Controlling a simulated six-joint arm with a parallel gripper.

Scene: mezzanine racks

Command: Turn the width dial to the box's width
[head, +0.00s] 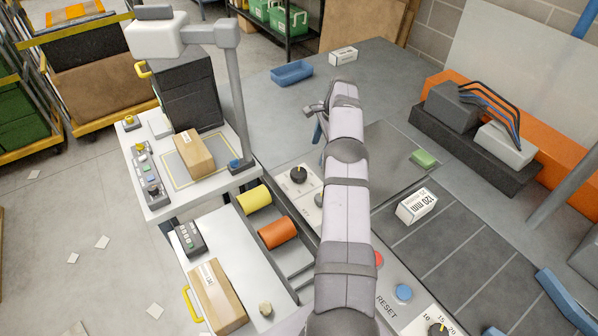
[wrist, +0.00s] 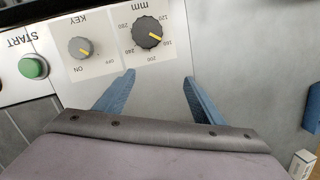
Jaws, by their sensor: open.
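The width dial (wrist: 147,33) is a dark round knob with a yellow pointer on a white "mm" plate, upside down in the wrist view. Its pointer appears to aim near 160. The dial also shows in the head view (head: 298,175). My gripper (wrist: 158,77) is open and empty, its blue fingers short of the dial in the picture and apart from it. A white box (head: 416,206) marked "120 mm" lies on the dark panels at right.
A grey KEY knob (wrist: 82,48) and a green START button (wrist: 33,67) sit beside the dial. A RESET label and blue button (head: 403,292) are nearer. A green block (head: 423,158), blue tray (head: 292,73) and another white box (head: 343,55) lie on the grey table.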

